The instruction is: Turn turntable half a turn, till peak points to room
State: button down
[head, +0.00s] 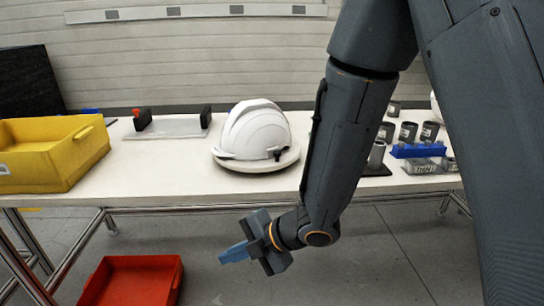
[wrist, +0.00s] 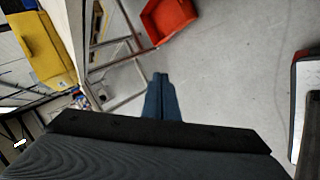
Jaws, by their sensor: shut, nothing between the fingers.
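A white helmet shell (head: 256,131) sits on a round pale turntable (head: 255,164) on the white table. A small dark fitting shows low on the helmet's right side. The helmet's low brim edge reaches out to the left, and I cannot tell for sure whether this is the peak. My gripper (head: 222,257) hangs in front of the table's front edge, below the tabletop, apart from the turntable. Its blue fingers are shut and empty. In the wrist view the fingers (wrist: 160,90) point over the grey floor; helmet and turntable are not in that view.
A yellow bin (head: 75,165) stands at the table's left. A clear plate with dark end blocks (head: 170,126) lies behind. Grey cups (head: 407,131) and a blue rack (head: 418,150) stand at the right. A red bin (head: 130,281) is on the floor.

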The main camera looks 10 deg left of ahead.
jog(key=w+a+r+m+t+y, duration=0.2)
jog(key=w+r+m+t, duration=0.15)
jog(key=w, duration=0.25)
jog(key=m+t+h+p, duration=0.1)
jog(key=m+t+h, duration=0.25)
jog(key=t, duration=0.75)
send_near(267, 151)
jog(key=s+a, duration=0.2)
jog(key=s, duration=0.1)
jog(key=shift+y, duration=0.45)
jog(key=p+x, duration=0.1)
jog(key=x, duration=0.7)
jog(key=shift+w+a+r, duration=0.1)
jog(key=d, duration=0.1)
jog(key=w+d, duration=0.1)
jog(key=shift+w+d+p, duration=0.1)
jog(key=shift+d+p, duration=0.2)
jog(key=shift+p, duration=0.05)
jog(key=shift+d+f, duration=0.35)
jog(key=shift+d, duration=0.15)
jog(key=shift+w, duration=0.1)
